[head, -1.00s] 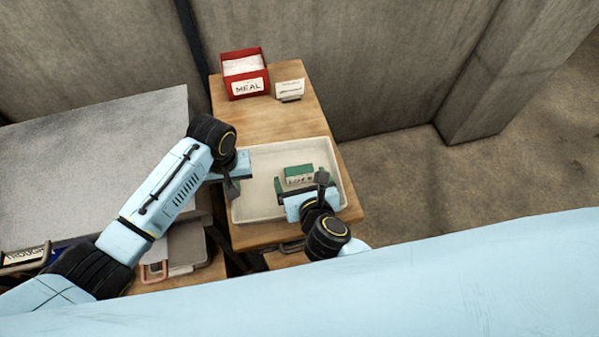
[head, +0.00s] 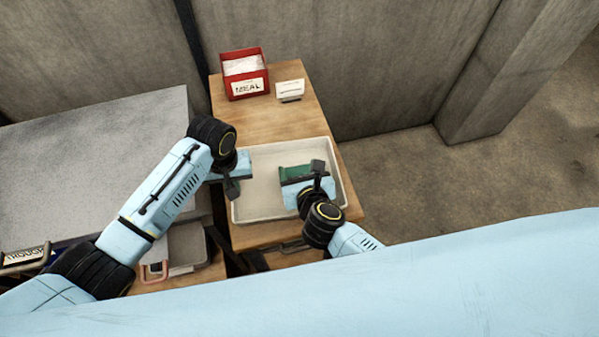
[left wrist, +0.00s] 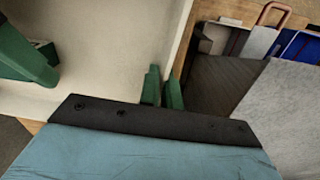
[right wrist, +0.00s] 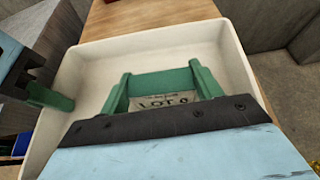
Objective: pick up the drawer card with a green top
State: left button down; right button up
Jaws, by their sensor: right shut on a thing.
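The drawer card (head: 297,172) has a green top and a pale label with dark lettering, which shows in the right wrist view (right wrist: 168,102). It is in the pale tray (head: 346,186). My right gripper (right wrist: 160,84) is shut on the card, with a green finger on each side. In the head view its wrist covers the label, and I cannot tell whether the card touches the tray floor. My left gripper (left wrist: 163,88) is over the tray's left side, its green fingers close together with nothing between them.
The tray stands on a wooden table (head: 283,122). A red box marked MEAL (head: 245,73) and a small white sign (head: 290,90) stand at its back. A grey slab (head: 80,150) and a grey container with a reddish handle (head: 186,248) are at left. Bare table lies behind the tray.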

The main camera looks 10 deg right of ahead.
aim_at(300, 170)
notch_tip(300, 170, up, 10)
dwell(0.6)
pick_arm(q)
jog(key=c, duration=1.5)
grip_release()
jog(key=shift+c, duration=0.2)
notch_tip(300, 170, up, 12)
